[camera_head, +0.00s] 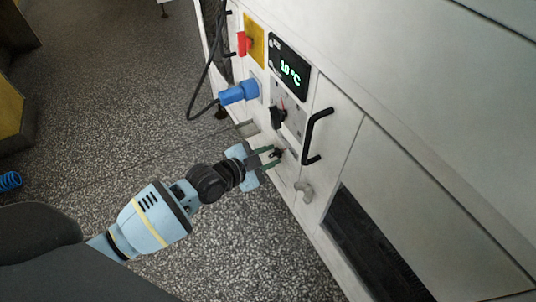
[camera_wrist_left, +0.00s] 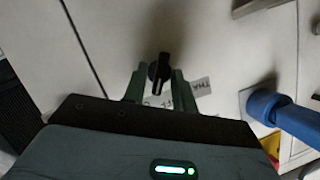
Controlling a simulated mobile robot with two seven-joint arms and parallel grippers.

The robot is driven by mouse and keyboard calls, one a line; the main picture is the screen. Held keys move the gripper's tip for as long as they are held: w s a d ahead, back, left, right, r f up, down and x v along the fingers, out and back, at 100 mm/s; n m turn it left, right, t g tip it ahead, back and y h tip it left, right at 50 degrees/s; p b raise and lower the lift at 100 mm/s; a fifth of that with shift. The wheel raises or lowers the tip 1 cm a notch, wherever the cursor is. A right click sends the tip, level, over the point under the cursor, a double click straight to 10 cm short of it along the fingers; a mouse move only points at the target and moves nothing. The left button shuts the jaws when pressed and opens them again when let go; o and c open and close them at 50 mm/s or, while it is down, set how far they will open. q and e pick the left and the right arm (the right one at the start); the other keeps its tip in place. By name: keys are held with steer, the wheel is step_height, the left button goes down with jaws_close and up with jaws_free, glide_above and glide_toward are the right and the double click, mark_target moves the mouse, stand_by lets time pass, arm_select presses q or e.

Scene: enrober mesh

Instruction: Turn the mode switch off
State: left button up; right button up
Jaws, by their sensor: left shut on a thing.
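A small black switch knob (camera_head: 278,152) sits low on the white machine front, below a larger black rotary knob (camera_head: 278,117). My left gripper (camera_head: 270,156) reaches it from the left, its two green fingers around the small knob. In the left wrist view, the small knob (camera_wrist_left: 158,68) stands between the fingertips (camera_wrist_left: 158,84), its pointer marked with a light line. The left gripper is shut on this knob. A partly covered label (camera_wrist_left: 201,87) reading "THA" is beside it; the fingers hide the rest of the lettering. My right gripper is not in view.
A black handle (camera_head: 317,136) juts out right of the knobs. A blue plug (camera_head: 238,92) with a dark cable, a red switch on a yellow plate (camera_head: 256,42) and a green "10 °C" display (camera_head: 289,70) are above. A grey valve-like fitting (camera_head: 304,190) is below.

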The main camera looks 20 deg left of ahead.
arm_select(q)
steer(key=shift+w+a+n+g+h, duration=0.15)
steer(key=shift+n+g+h, duration=0.35)
steer(key=shift+n, duration=0.4)
steer(key=shift+n+g+h+b, duration=0.3)
steer(key=shift+n+b, duration=0.4)
steer(key=shift+b, duration=0.15)
steer(key=shift+n+b, duration=0.4)
steer(key=shift+b, duration=0.05)
steer(key=shift+g, duration=0.3)
steer(key=o, duration=0.6)
steer(key=shift+r, duration=0.1)
